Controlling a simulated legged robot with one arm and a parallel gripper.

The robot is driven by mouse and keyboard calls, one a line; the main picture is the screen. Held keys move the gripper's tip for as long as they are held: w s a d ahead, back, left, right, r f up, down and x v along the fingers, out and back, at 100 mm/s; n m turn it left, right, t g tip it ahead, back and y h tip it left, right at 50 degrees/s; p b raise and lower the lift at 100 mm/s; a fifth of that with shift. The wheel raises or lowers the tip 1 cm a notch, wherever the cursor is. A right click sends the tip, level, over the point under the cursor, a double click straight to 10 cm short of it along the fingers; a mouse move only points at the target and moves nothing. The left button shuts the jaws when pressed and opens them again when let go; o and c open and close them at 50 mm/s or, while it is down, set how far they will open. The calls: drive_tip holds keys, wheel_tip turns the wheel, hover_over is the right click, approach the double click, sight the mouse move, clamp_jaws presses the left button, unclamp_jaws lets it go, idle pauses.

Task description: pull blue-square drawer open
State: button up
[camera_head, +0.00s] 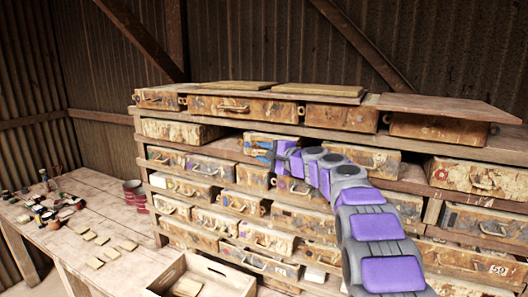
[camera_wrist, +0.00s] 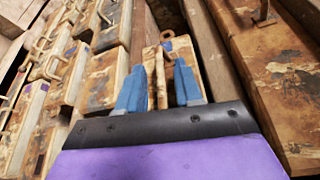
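My gripper (camera_head: 266,152) is at the front of the middle rows of worn, rust-stained drawers. In the wrist view, its two blue fingers (camera_wrist: 159,72) are spread apart and point at a drawer front (camera_wrist: 188,50). A narrow tan bar (camera_wrist: 160,78), which looks like a handle, stands between the fingers with a gap on each side. A small blue mark (camera_wrist: 167,34) shows on that drawer front beyond the fingers; its shape is not clear.
The wooden rack (camera_head: 420,187) holds many similar drawers with protruding handles. Loose boards (camera_head: 447,106) lie on top. An open wooden box (camera_head: 205,268) is at the front.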

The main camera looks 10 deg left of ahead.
drive_tip(key=shift+d, duration=0.15)
clamp_jaws()
drive_tip(key=shift+f, duration=0.1)
idle(0.4)
